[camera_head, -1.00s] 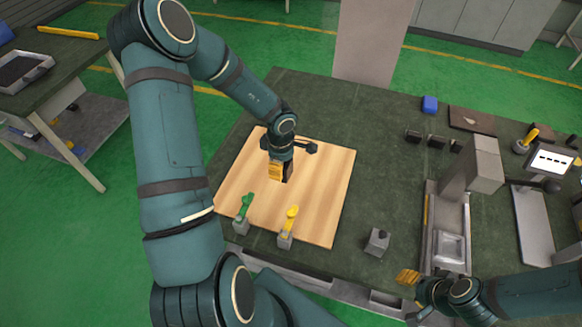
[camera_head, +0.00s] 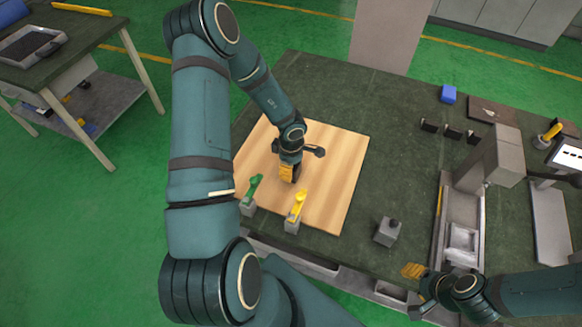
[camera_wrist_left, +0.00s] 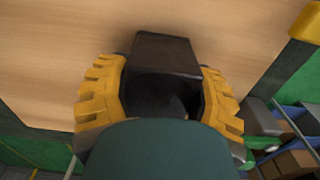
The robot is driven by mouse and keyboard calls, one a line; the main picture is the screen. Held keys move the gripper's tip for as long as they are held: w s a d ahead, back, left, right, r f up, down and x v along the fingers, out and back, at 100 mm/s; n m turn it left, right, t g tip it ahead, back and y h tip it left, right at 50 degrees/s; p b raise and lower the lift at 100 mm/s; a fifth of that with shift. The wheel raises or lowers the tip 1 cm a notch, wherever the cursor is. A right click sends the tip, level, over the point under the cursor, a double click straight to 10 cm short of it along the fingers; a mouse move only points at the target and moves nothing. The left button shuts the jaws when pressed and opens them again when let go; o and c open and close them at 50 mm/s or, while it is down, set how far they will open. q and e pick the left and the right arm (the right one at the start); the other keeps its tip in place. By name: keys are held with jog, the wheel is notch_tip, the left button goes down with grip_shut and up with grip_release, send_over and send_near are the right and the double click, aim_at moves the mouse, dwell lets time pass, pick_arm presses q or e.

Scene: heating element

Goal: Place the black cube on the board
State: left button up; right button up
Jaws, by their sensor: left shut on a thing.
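The black cube (camera_wrist_left: 163,80) is between the yellow fingers of my left gripper (camera_wrist_left: 160,98) in the left wrist view. The gripper is shut on it. In the head view my left gripper (camera_head: 289,173) is over the middle of the light wooden board (camera_head: 335,170), with the dark cube partly hidden by the fingers. I cannot tell whether the cube touches the board or is just above it. My right gripper (camera_head: 413,271) is at the table's front edge, right of the board; its finger opening is not clear.
A green-handled clamp (camera_head: 252,190) and a yellow-handled clamp (camera_head: 297,207) are at the board's front edge. A grey block with a dark knob (camera_head: 388,231) stands right of the board.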

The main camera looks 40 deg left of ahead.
pick_arm(q)
jog(key=o, duration=1.4)
jog(key=shift+c, duration=0.2)
